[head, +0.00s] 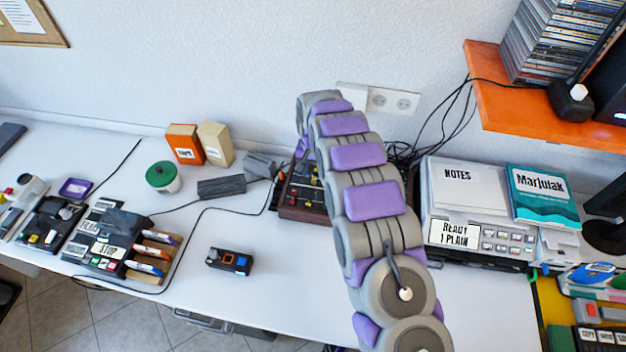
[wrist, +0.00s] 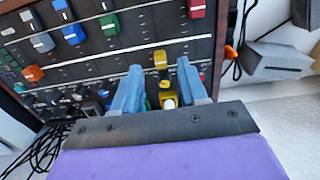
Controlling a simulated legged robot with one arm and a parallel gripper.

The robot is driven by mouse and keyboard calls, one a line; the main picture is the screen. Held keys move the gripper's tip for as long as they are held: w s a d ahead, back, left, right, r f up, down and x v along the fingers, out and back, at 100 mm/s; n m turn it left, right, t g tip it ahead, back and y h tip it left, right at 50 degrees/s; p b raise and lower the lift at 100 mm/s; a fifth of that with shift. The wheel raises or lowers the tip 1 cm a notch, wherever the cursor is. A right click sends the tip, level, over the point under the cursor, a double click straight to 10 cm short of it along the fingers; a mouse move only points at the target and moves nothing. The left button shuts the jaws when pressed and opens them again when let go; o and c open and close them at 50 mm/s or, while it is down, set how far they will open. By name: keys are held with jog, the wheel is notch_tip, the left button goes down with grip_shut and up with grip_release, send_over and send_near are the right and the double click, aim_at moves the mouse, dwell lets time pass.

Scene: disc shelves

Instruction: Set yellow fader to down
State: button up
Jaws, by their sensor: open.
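In the wrist view the upright fingers of my gripper (wrist: 158,80) stand apart over a dark fader panel (wrist: 105,68). A yellow fader cap (wrist: 161,60) shows between the fingertips. A second yellow piece with a white face (wrist: 168,101) sits lower between the fingers, closer to the gripper's body. I cannot tell whether either finger touches a cap. In the head view the panel's wooden-sided box (head: 303,213) stands at the wall, partly hidden behind my arm, and the gripper's fingers cannot be made out there.
Blue (wrist: 73,34), green (wrist: 110,24) and red (wrist: 196,8) fader caps surround the yellow ones. An orange cap (wrist: 33,73) is at the left. Grey blocks (wrist: 275,60) lie beside the box. Cables run behind it. A small black device (head: 229,261) lies on the desk in front.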

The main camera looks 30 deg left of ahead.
aim_at(313, 181)
notch_tip(313, 181, down, 5)
jog(key=shift+r+b, duration=0.15)
jog(key=shift+b, duration=0.2)
grip_shut()
jog(key=shift+r, duration=0.1)
dwell(0.4)
